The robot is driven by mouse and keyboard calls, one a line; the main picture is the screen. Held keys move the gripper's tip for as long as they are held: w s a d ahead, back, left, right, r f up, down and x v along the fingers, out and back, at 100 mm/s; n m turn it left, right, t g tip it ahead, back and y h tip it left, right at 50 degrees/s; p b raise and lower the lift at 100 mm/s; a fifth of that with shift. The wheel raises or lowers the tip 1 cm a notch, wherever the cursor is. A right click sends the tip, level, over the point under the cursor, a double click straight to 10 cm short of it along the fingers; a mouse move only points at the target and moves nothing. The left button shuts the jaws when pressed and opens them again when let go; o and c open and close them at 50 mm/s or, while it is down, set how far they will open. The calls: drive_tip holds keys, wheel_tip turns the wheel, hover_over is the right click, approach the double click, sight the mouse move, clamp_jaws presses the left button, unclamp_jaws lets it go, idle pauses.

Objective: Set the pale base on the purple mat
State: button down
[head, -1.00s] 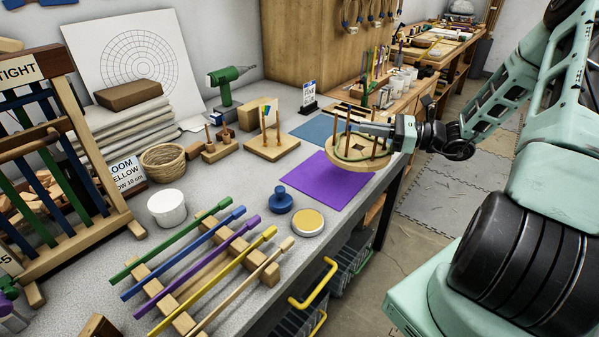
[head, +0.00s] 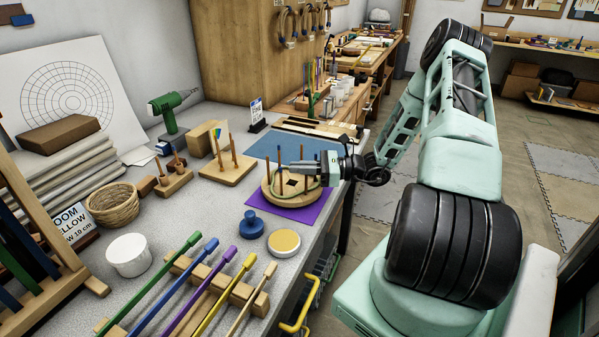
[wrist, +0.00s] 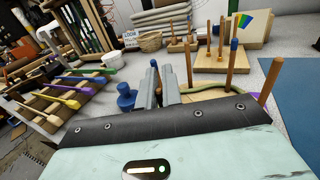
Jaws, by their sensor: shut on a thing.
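The pale base (head: 272,199) is a round wooden disc with several upright pegs and a green strand woven among them. In the head view it is level over the purple mat (head: 312,212), covering most of it. I cannot tell whether it touches the mat or hangs just above. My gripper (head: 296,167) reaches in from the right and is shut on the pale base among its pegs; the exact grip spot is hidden. In the wrist view the gripper fingers (wrist: 162,82) are close together, with part of the base (wrist: 208,87) beside them.
A blue mat (head: 290,146) lies behind. A blue knob (head: 250,224) and a round yellow-topped tin (head: 284,242) stand close in front. A pegged board (head: 229,170) is at left. Coloured rods on a rack (head: 190,285) fill the front. The bench edge is at right.

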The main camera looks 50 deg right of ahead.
drive_tip(key=shift+f, duration=0.75)
drive_tip(key=shift+f, duration=0.15)
drive_tip(key=c, duration=1.6)
unclamp_jaws()
drive_tip(key=shift+o, duration=0.2)
